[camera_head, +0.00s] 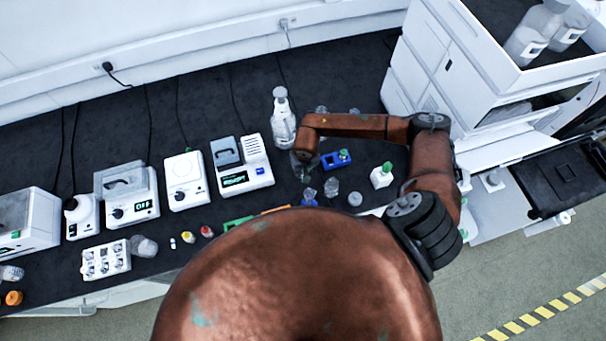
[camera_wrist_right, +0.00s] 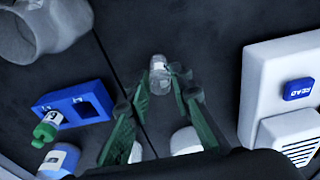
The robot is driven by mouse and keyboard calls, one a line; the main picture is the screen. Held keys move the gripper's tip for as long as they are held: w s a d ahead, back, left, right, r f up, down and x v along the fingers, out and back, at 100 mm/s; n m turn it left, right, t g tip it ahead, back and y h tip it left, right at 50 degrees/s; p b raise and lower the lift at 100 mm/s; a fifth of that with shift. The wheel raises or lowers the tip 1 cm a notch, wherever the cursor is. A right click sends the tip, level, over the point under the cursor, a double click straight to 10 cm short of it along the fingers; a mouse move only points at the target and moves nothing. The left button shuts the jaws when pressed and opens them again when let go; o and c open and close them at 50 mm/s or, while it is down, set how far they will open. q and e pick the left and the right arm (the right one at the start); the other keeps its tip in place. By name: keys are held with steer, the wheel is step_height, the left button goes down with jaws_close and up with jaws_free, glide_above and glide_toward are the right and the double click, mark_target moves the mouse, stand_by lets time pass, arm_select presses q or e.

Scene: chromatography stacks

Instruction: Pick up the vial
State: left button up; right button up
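A small clear vial (camera_wrist_right: 158,66) with a pale band shows in the camera_wrist_right view, at the fingertips of my right gripper (camera_wrist_right: 168,82). The two green fingers stand apart, one on each side of it. A dark gap shows on the right finger's side, so the gripper looks open. Whether the left finger touches the vial I cannot tell. In the camera_head view my right gripper (camera_head: 303,168) points down at the bench, just right of the balance, and the arm covers part of it. I cannot make out this vial there. My left gripper is not in view.
A blue holder (camera_wrist_right: 72,104) with a green-capped bottle (camera_wrist_right: 48,127) lies left of the gripper. A tall clear bottle (camera_head: 283,118) stands behind. Small glassware (camera_head: 332,187) stands in front.

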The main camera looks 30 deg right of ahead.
steer(key=c, duration=0.3)
steer(key=shift+r, duration=0.1)
steer(key=shift+r, duration=0.4)
steer(key=r, duration=0.4)
steer(key=r+b, duration=0.1)
steer(key=r, duration=0.4)
steer(key=shift+w+a, duration=0.1)
steer(key=shift+a, duration=0.1)
step_height(320, 180, up, 7)
steer(key=n+b, duration=0.2)
steer(key=b, duration=0.1)
glide_above(302, 171)
steer(key=a, duration=0.4)
step_height(302, 171, up, 6)
steer(key=s+a, duration=0.1)
steer(key=s, duration=0.1)
steer(key=shift+s+a+f+n+b, duration=0.15)
steer(key=shift+a+f+n+b, duration=0.1)
steer(key=shift+a+n+b, duration=0.15)
